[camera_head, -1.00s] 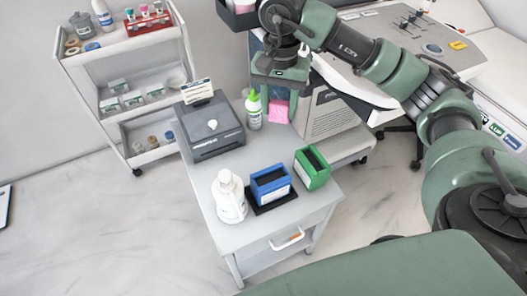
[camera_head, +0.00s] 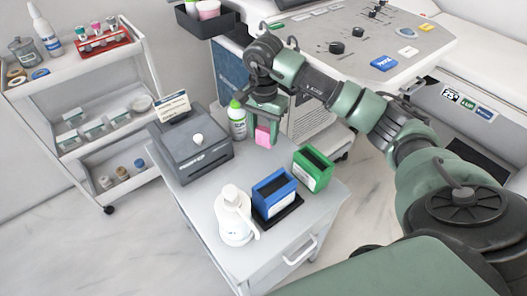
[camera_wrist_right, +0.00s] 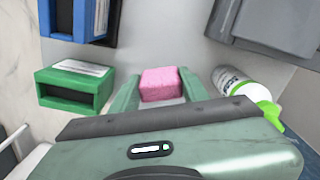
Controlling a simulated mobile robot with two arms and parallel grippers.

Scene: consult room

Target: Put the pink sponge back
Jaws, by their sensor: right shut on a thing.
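The pink sponge (camera_head: 262,137) is between the fingers of my right gripper (camera_head: 265,127), above or on the back of the grey cart top (camera_head: 205,195). The right wrist view shows the sponge (camera_wrist_right: 160,84) between the two green fingers, shut on it. I cannot tell whether it touches the cart top. A blue box (camera_head: 274,192) stands on a black tray (camera_head: 287,217) near the cart's front. A green box (camera_head: 313,169) stands to its right. Both boxes have dark openings. My left gripper is not in view.
A green-capped bottle (camera_head: 237,122) stands close left of the right gripper. A grey device (camera_head: 192,150) is farther left. A white pump bottle (camera_head: 234,215) stands at the front left. A shelf trolley (camera_head: 90,95) is at left, a console (camera_head: 345,45) behind.

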